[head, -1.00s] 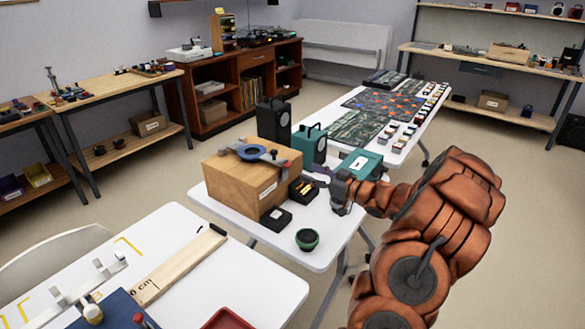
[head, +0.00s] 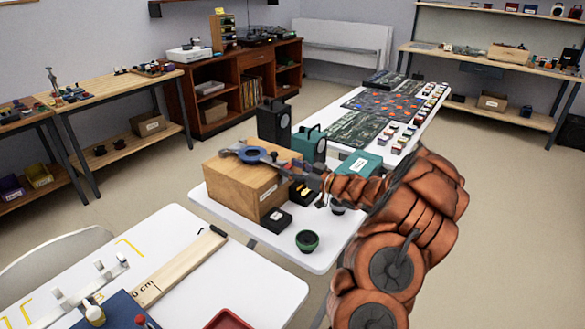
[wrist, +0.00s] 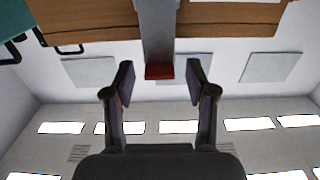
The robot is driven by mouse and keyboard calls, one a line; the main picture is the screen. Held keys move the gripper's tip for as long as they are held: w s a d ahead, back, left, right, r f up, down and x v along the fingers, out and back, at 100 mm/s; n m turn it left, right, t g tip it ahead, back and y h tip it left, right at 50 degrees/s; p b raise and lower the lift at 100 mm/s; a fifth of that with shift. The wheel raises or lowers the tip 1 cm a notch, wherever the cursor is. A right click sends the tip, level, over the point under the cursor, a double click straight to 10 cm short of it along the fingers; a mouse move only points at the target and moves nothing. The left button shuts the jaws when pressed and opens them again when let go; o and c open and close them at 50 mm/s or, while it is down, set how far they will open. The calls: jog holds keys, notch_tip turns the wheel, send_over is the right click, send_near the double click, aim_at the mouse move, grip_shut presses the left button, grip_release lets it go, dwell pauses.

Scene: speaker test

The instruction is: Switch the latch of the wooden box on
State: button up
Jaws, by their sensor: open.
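My gripper (head: 305,178) is open at the box's right side, and the arm hides part of that side. A grey bar with a red end (wrist: 159,70) comes down between my two open fingers (wrist: 159,88), with a gap to each. I cannot tell whether this bar is the box's latch.
A dark speaker (head: 274,122) and a teal case (head: 311,145) stand behind the box. A teal box (head: 358,164) lies near my arm.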

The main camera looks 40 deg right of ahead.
grip_shut()
dwell(0.6)
